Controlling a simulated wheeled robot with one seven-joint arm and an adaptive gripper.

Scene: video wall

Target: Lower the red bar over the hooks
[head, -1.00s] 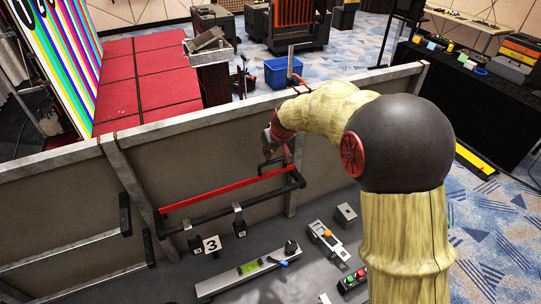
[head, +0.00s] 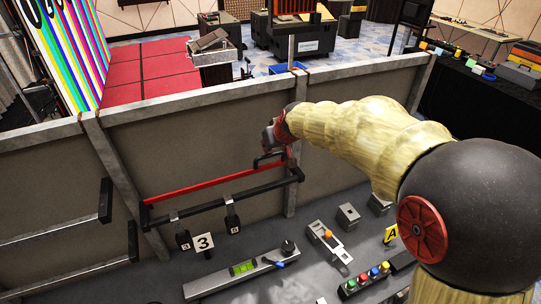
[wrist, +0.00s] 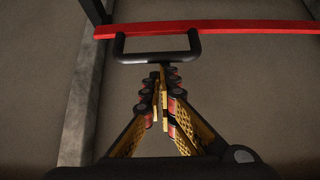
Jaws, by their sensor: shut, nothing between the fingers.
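The red bar (head: 205,184) runs level along the low wall in the head view, and its right end lies behind my gripper. It also crosses the top of the wrist view (wrist: 240,27). A black U-shaped handle (wrist: 157,57) joins it there. In the head view my gripper (head: 271,150) is small and partly hidden.
The wall top (head: 200,102) runs behind.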

